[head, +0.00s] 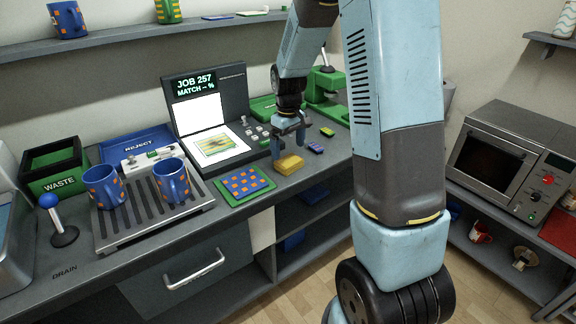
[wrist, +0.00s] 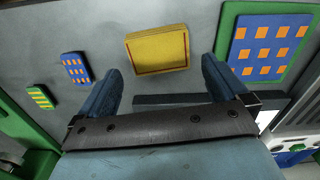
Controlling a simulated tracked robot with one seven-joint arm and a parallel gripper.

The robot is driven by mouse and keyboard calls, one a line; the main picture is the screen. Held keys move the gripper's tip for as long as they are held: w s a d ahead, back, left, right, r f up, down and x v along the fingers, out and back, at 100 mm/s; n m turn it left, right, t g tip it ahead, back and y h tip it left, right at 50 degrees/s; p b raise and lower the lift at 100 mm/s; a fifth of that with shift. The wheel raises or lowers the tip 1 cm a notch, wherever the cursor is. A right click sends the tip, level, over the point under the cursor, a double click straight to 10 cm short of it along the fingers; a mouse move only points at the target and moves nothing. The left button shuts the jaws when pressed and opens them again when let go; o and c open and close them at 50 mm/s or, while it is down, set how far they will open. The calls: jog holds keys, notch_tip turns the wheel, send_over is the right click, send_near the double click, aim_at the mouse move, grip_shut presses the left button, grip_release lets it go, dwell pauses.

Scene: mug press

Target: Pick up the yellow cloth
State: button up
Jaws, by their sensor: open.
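The yellow cloth (head: 289,164) is a small folded square pad lying flat on the grey counter near its front edge. It also shows in the wrist view (wrist: 158,49), with a thin dark red line along its border. My gripper (head: 288,146) is open and empty above the counter, close to the cloth. In the wrist view the cloth lies between and beyond the two blue fingers (wrist: 158,85), nearer the right one. No contact with the cloth can be seen.
A green mat with a blue, orange-checked sheet (head: 244,184) lies left of the cloth. Small patterned pads (head: 316,148) lie to the right. A drain rack (head: 150,214) with two blue mugs stands further left. The scanner-like machine (head: 208,115) stands behind.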

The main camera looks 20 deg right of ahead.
aim_at(289, 160)
jog(key=shift+d+f, duration=0.15)
jog(key=shift+f, duration=2.85)
jog(key=shift+c, duration=0.4)
jog(key=c, duration=0.6)
